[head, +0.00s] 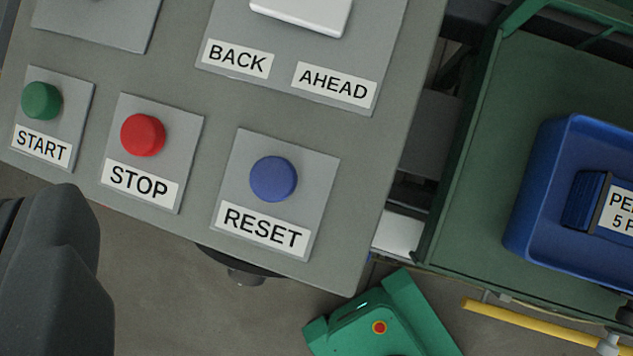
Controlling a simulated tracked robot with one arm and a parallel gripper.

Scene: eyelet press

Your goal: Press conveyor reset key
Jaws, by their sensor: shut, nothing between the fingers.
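The blue round RESET key (274,179) sits on a light grey plate at the lower right of the grey control panel (365,185). The label RESET (261,229) is just below it. The key is fully visible and nothing touches it. My gripper (70,245) shows as a dark grey shape at the lower left edge, partly cut off by the frame. It is shut and empty. In the picture it lies left of and below the RESET key, apart from it.
The red STOP button (143,135) and green START button (42,101) are left of RESET. A white rocker (305,12) is above, over BACK and AHEAD labels. Right of the panel, a blue bin (533,220) with a labelled box (588,202) rests on a green surface (500,130).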

